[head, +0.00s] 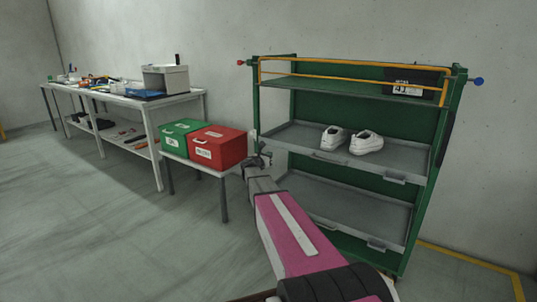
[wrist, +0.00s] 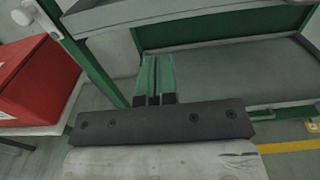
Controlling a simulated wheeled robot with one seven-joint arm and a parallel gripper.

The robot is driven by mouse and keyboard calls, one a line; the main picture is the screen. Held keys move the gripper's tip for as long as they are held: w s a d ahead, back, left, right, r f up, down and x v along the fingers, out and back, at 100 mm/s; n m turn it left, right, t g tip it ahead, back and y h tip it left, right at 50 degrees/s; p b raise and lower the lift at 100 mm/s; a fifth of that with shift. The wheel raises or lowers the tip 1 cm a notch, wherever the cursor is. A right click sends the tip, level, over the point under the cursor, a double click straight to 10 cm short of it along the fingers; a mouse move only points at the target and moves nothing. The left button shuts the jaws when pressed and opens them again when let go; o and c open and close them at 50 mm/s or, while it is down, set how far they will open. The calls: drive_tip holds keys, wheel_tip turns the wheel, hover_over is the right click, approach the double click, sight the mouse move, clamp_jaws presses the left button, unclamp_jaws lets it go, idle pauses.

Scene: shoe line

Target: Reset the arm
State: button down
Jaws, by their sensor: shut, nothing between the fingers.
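My gripper (head: 262,158) is at the end of my pink arm, in front of the left side of the green shelf rack (head: 432,200). In the wrist view its two fingers (wrist: 155,78) lie side by side, shut and empty. A pair of white shoes (head: 352,141) sits on the rack's middle grey shelf, to the right of my gripper. In the head view, my gripper overlaps the rack's left post. I cannot tell the exact gap between them.
A red box (head: 217,147) and a green box (head: 185,136) stand on a small table left of my gripper; the red box also shows in the wrist view (wrist: 38,80). A long cluttered workbench (head: 130,98) stands further left. The floor at left is clear.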

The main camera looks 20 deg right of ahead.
drive_tip(key=s+a+f+m+g+y, duration=0.25)
drive_tip(key=s+f+m, duration=0.2)
drive_tip(key=s, duration=0.35)
drive_tip(key=s+a+f+m+g+y, duration=0.2)
drive_tip(key=s+a+f+m, duration=0.15)
drive_tip(key=s+m, duration=0.35)
drive_tip(key=s+a+f+m+g+y, duration=0.2)
drive_tip(key=s+f+m+g, duration=0.15)
drive_tip(key=s, duration=0.55)
drive_tip(key=s+a+f+m+g+y, duration=0.1)
drive_tip(key=s+a+m+y, duration=0.3)
drive_tip(key=s, duration=0.4)
drive_tip(key=s+a+f+m+g+y, duration=0.2)
drive_tip(key=s+a+m, duration=0.4)
drive_tip(key=s+a, duration=0.3)
drive_tip(key=shift+f+m+y, duration=0.3)
drive_tip(key=shift+f+y, duration=0.45)
drive_tip(key=shift+y, duration=0.1)
drive_tip(key=shift+w, duration=0.15)
